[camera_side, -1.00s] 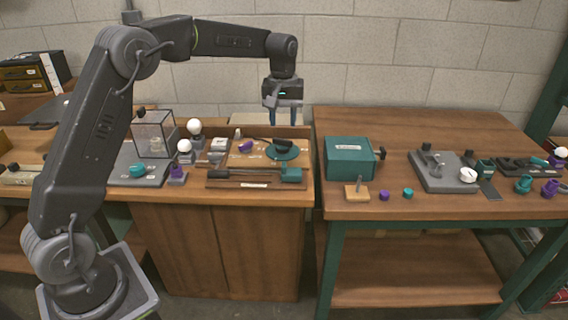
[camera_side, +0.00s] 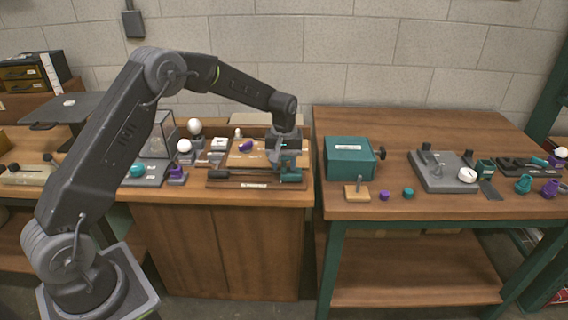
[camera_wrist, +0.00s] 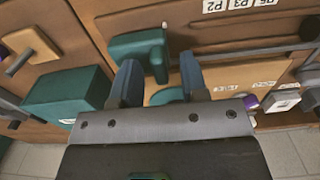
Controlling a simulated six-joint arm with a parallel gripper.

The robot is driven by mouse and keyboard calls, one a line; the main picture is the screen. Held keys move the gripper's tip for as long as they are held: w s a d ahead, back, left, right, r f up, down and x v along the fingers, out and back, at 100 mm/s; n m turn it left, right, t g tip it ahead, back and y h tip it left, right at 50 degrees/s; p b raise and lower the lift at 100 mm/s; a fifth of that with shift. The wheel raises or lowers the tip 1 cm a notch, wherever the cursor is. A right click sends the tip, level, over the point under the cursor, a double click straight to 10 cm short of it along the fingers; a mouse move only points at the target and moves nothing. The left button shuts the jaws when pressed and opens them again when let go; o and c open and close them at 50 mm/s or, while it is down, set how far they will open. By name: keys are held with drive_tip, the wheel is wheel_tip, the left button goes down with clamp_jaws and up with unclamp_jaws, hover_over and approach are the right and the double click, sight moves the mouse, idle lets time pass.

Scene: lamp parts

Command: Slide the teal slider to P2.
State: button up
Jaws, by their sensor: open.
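The teal slider (camera_side: 291,176) sits at the right end of a dark rail on the left bench. In the wrist view the slider (camera_wrist: 139,47) is a teal block just beyond my fingertips, partly overlapped by the left finger. My gripper (camera_side: 288,160) is low over the slider's back side, pointing down. In the wrist view its fingers (camera_wrist: 159,68) are apart, with nothing gripped between them. I cannot tell whether a finger touches the slider. The label P2 (camera_wrist: 215,6) shows on a white strip beside P3 and another label, at the wrist view's top edge.
A wooden board (camera_side: 240,160) lies behind the rail, with a purple part (camera_side: 246,146) on it. A teal disc (camera_wrist: 168,95) lies under my gripper. A teal box (camera_side: 349,158) stands to the right on the other bench. White bulbs stand left of the board.

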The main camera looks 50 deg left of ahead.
drive_tip(key=shift+f, duration=0.2)
clamp_jaws()
idle(0.3)
